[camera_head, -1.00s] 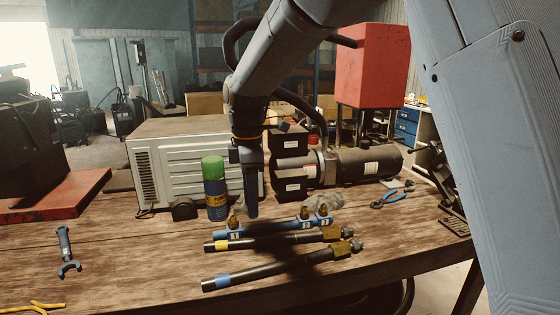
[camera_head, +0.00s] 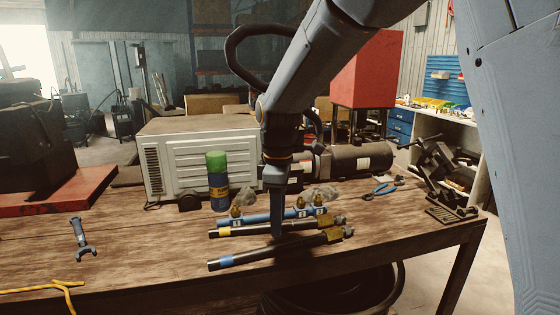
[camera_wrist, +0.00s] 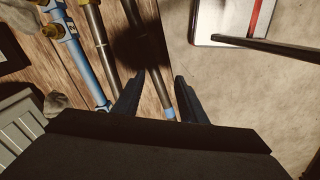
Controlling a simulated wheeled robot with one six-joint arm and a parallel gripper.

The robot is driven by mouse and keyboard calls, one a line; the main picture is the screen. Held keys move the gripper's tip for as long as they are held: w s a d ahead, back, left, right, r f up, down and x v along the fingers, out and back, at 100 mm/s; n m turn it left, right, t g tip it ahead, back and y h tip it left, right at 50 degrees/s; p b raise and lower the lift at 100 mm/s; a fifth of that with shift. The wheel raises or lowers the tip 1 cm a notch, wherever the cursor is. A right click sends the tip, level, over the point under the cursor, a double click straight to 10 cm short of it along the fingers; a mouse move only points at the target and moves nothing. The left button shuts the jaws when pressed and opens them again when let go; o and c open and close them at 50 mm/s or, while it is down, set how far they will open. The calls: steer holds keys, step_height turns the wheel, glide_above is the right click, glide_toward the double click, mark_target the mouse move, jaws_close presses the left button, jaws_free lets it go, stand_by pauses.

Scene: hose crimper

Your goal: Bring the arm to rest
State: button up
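My gripper (camera_head: 277,232) points down over the hoses near the front of the workbench. In the wrist view its two fingers (camera_wrist: 157,79) stand apart with nothing held between them. A black hose with a blue band (camera_head: 246,257) lies on the bench, and it shows between the fingers in the wrist view (camera_wrist: 153,62). I cannot tell the height of the fingertips above it. A second black hose with a yellow band (camera_head: 243,230) lies behind it, partly hidden by my gripper. A blue manifold with numbered ports (camera_head: 262,218) lies behind that.
A green-capped spray can (camera_head: 217,182) and a white metal unit (camera_head: 200,160) stand behind the hoses. A blue wrench (camera_head: 80,238) and a yellow cable (camera_head: 55,287) lie at left, blue-handled pliers (camera_head: 382,190) at right. The bench top (camera_head: 140,255) is bare left of the hoses.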

steer(key=s+d+f+m, duration=0.5)
steer(key=s+d+m, duration=0.3)
steer(key=d, duration=0.2)
steer(key=s+d+f+m+t, duration=0.1)
steer(key=s+d+f+m, duration=0.4)
steer(key=s+d+m, duration=0.3)
steer(key=shift+s+d, duration=0.65)
steer(key=shift+d, duration=0.35)
